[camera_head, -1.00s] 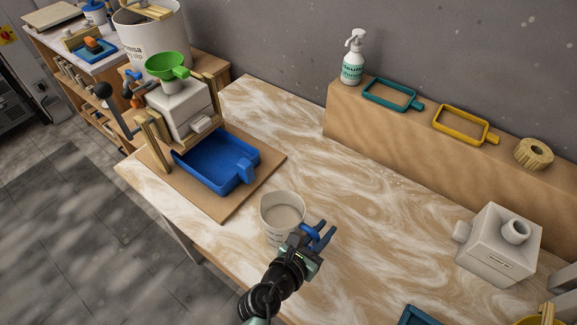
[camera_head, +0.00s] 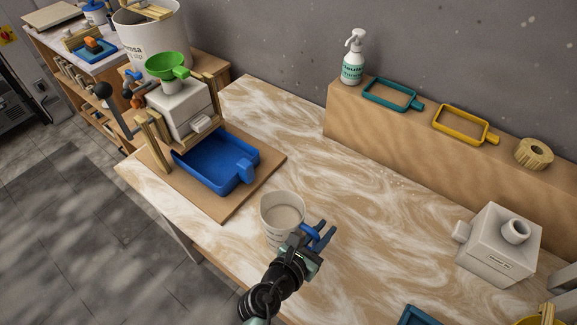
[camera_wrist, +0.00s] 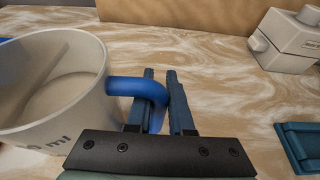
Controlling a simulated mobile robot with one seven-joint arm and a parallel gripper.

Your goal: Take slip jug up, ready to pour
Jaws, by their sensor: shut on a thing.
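The slip jug (camera_head: 280,212) is a pale cup with a blue handle and light slip inside. It stands upright on the marbled table in the head view, and I cannot tell whether its base touches the table. My gripper (camera_head: 318,236) is at the jug's right side. In the wrist view the jug (camera_wrist: 60,90) fills the left side, and its blue handle (camera_wrist: 138,88) runs between the two fingers of my gripper (camera_wrist: 160,92), which are shut on it. The jug's lower part is partly hidden by my wrist in the head view.
A white mould with a green funnel (camera_head: 168,66) stands in a wooden frame over a blue tray (camera_head: 215,172) on a board, left of the jug. A white block mould (camera_head: 490,252) stands at right. A wooden ledge at the back holds a spray bottle (camera_head: 353,62). The table between is clear.

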